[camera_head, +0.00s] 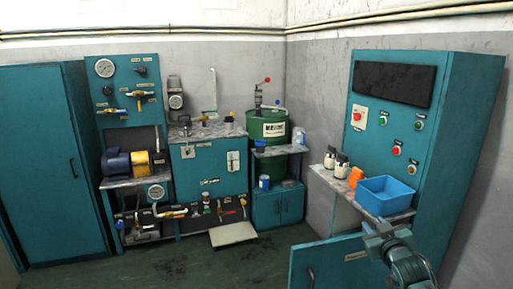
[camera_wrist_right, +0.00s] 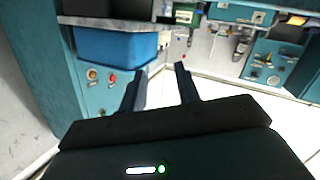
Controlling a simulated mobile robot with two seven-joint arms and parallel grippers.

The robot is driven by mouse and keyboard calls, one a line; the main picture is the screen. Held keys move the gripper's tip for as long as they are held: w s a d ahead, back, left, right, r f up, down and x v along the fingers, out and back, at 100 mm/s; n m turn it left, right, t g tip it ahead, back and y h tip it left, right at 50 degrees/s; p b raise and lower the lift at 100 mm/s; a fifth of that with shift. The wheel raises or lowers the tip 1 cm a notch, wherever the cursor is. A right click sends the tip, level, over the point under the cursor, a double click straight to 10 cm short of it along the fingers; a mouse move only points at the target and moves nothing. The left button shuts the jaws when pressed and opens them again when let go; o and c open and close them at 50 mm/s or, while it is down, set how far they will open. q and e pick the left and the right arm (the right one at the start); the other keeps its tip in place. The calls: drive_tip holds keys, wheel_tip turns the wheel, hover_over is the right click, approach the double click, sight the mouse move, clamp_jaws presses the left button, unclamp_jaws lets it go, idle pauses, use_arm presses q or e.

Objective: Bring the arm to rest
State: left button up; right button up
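My right gripper (camera_head: 378,228) shows at the lower right of the head view, in front of the control cabinet's shelf. In the right wrist view its two dark fingers (camera_wrist_right: 160,80) stand apart with nothing between them, so it is open and empty. My left gripper is in neither view.
A blue bin (camera_head: 385,195) sits on the shelf near my right gripper; it also shows in the right wrist view (camera_wrist_right: 115,45). An orange object (camera_head: 355,176) and bottles (camera_head: 335,163) stand beside it. A teal door (camera_head: 328,262) stands open below.

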drive_tip(key=s+a+f+g+y, duration=0.3)
drive_tip(key=s+a+f, duration=0.6)
drive_tip(key=s+f, duration=0.5)
drive_tip(key=s+a+f+g, duration=0.1)
drive_tip(key=s+a+f, duration=0.1)
drive_tip(key=s, duration=0.5)
drive_tip(key=s+a+f+g+y, duration=0.1)
drive_tip(key=s+a, duration=0.3)
drive_tip(key=s, duration=0.4)
drive_tip(key=s+a+f, duration=0.3)
drive_tip(key=s, duration=0.4)
drive_tip(key=shift+s+g+y, duration=0.15)
drive_tip(key=shift+g+y, duration=0.15)
drive_tip(key=shift+g, duration=0.1)
